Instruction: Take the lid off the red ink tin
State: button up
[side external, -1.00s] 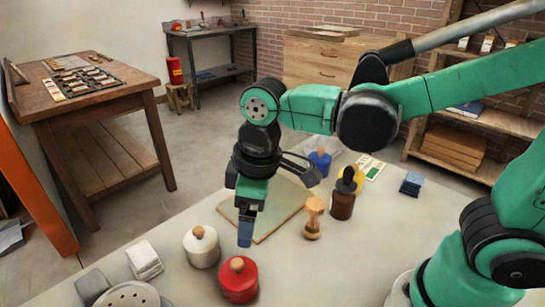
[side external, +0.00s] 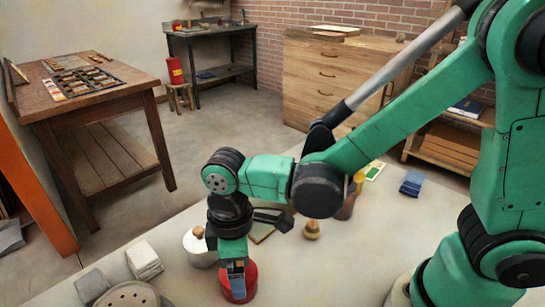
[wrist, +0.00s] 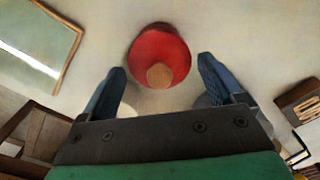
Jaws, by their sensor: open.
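The red ink tin (side external: 251,285) stands on the pale tabletop, its lid on. In the side view my gripper (side external: 237,284) points down at it and hides most of its top. In the wrist view the red lid (wrist: 158,48) with its round wooden knob (wrist: 159,75) lies in line with the gap between the fingers. My gripper is open, one blue-grey finger on each side of this view, with nothing held. I cannot tell whether the fingertips are level with the knob or above it.
A white tin with a wooden knob (side external: 198,249) stands close on the left of the red one. A wooden-handled stamp (side external: 312,230) stands to the right, behind. The tabletop at the front right is clear.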

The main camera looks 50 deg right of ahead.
grip_shut()
dwell(0.4)
jog(key=shift+r, duration=0.15)
